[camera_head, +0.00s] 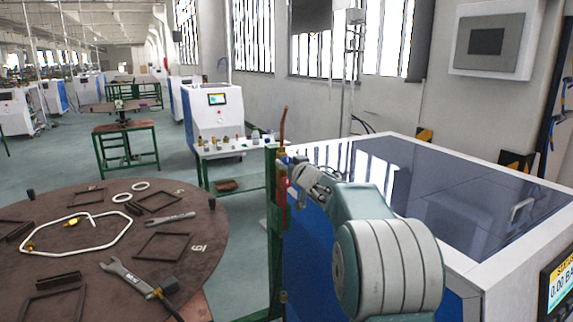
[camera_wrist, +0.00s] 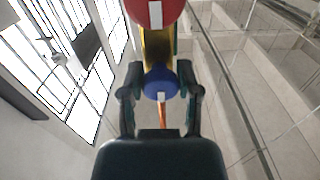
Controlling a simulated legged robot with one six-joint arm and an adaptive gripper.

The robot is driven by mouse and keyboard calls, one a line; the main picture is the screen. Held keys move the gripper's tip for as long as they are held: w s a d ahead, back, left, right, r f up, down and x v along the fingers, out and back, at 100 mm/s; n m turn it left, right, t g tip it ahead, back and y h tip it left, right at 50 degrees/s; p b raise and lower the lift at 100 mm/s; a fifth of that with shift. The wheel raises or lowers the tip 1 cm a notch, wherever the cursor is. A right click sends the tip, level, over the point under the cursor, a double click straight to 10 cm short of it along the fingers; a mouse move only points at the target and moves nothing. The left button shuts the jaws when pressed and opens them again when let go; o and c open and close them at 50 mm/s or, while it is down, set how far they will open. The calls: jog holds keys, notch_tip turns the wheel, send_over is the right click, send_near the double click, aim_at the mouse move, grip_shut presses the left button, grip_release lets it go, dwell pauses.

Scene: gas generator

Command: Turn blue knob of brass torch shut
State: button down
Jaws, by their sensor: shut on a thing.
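The blue knob (camera_wrist: 161,84) shows in the wrist view between the two fingers of my gripper (camera_wrist: 160,88), which is shut on it. A white mark shows on the knob's face. The brass torch body (camera_wrist: 157,47) runs up from the knob to a red knob (camera_wrist: 146,12) with a white mark, cut by the top edge. In the head view, the torch (camera_head: 283,180) stands upright at the green post, its copper tube (camera_head: 283,125) rising above.
A white machine with a dark glossy top (camera_head: 430,190) stands close on the right. A round brown table (camera_head: 110,250) on the left holds wrenches, frames, rings and a pale hose. A white bench (camera_head: 225,150) with small items is behind.

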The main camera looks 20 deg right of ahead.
jog(key=shift+c, duration=1.5)
grip_release()
jog(key=shift+r, duration=0.1)
jog(key=shift+s, duration=0.1)
jog(key=s, duration=1.1)
jog(key=shift+s+d, duration=0.2)
jog(key=shift+s, duration=0.2)
